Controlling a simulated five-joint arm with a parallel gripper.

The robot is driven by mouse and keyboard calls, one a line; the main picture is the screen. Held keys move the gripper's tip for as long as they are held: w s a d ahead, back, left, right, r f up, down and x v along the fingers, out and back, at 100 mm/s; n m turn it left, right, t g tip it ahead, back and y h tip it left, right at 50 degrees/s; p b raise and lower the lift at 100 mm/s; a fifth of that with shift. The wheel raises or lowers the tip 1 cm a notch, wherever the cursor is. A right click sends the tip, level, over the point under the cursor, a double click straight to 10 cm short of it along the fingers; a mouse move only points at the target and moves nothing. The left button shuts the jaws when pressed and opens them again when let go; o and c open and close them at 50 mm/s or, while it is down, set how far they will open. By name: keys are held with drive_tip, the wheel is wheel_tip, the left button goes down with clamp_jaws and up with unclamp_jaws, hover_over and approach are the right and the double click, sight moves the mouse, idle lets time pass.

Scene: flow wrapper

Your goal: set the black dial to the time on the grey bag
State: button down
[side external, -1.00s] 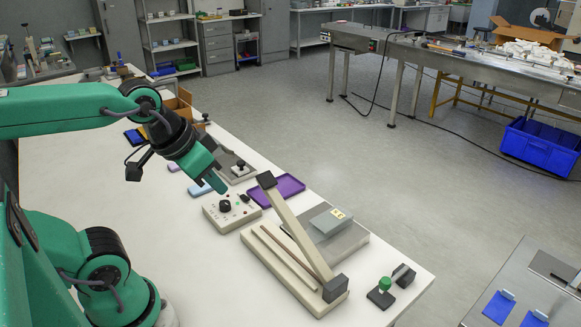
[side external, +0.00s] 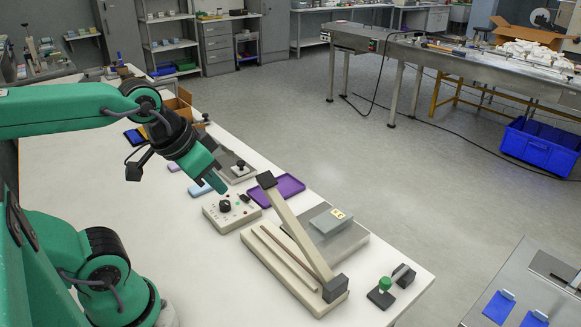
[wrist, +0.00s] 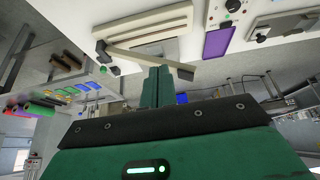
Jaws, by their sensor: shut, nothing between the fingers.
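The black dial (side external: 225,206) sits on the top of a beige control box (side external: 231,212), in the middle of the side view. The grey bag (side external: 330,221) lies on a metal plate behind the sealer's raised arm. It carries a small yellow label, whose print is too small to read. My gripper (side external: 223,188) is shut and empty. In the side view it appears just above the dial and box, apart from them. Its green fingers also show in the wrist view (wrist: 158,86), pointing toward the sealer, with the box at the upper right edge.
The impulse sealer (side external: 290,262) with its long beige arm (side external: 295,230) stands right of the box. A purple tray (side external: 289,187) lies behind the box. A green-topped stamp (side external: 384,286) stands near the table's front right corner. The table left of the box is clear.

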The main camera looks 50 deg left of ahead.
idle(0.3)
drive_tip(key=c, duration=1.5)
unclamp_jaws()
drive_tip(key=shift+w, duration=0.1)
drive_tip(key=o, duration=0.4)
drive_tip(key=shift+w+a, duration=0.1)
drive_tip(key=shift+a, duration=0.05)
drive_tip(key=w+a+f+n+g, duration=0.1)
drive_tip(key=w+a+f+n, duration=0.2)
drive_tip(key=a+f+n, duration=0.1)
drive_tip(key=w+a+f+n+g, duration=0.2)
drive_tip(key=w+a+f+n, duration=0.1)
drive_tip(key=a+n, duration=0.3)
drive_tip(key=w+a+f+n+g, duration=0.2)
drive_tip(key=w+a+f+n, duration=0.2)
drive_tip(key=a, duration=0.5)
drive_tip(key=shift+f+n, duration=0.9)
drive_tip(key=shift+f, duration=0.05)
drive_tip(key=shift+a+f+n+g, duration=0.3)
drive_tip(key=shift+a+f, duration=0.05)
drive_tip(key=shift+a, duration=0.05)
drive_tip(key=shift+f, duration=0.1)
